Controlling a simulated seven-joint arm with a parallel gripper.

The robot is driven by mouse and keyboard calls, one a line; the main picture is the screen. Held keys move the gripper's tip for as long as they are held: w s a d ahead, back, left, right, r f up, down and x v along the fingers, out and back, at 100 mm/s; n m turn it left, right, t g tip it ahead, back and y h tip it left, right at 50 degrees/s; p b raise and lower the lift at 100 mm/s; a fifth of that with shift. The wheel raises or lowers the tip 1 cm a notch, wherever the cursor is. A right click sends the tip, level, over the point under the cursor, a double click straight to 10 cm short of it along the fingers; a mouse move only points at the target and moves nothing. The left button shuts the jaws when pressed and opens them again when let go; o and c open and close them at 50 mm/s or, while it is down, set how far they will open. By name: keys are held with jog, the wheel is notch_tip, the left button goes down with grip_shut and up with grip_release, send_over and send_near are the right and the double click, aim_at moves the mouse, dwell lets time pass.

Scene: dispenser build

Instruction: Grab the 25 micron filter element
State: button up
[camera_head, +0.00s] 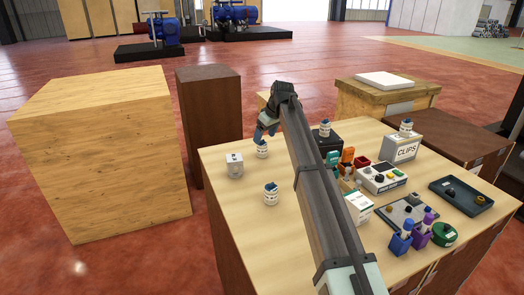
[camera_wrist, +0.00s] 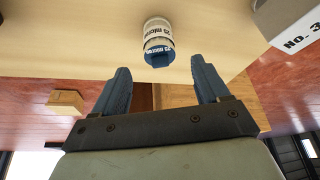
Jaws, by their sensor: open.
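The 25 micron filter element (camera_wrist: 158,38) is a small white cylinder with a blue end and "25 micron" printed on it. In the wrist view it lies just beyond my open fingers, between their lines and apart from both. My gripper (camera_wrist: 160,66) is empty. In the head view my gripper (camera_head: 264,132) is above the far left part of the table, close to a white canister (camera_head: 262,150), which appears to be this filter. A similar canister (camera_head: 271,194) stands nearer the front; its label is too small to read there.
A grey-white block (camera_head: 234,165) stands left of the canisters. A box marked "NO. 3" (camera_wrist: 294,28) is at the wrist view's upper right. More canisters, a CLIPS box (camera_head: 403,149), a dark tray (camera_head: 461,196) and coloured cups crowd the right. The table's left front is clear.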

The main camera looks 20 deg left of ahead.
aim_at(262, 141)
jog(key=x, duration=0.4)
jog(key=shift+a+f, duration=0.1)
jog(key=shift+a, duration=0.05)
jog(key=c, duration=1.2)
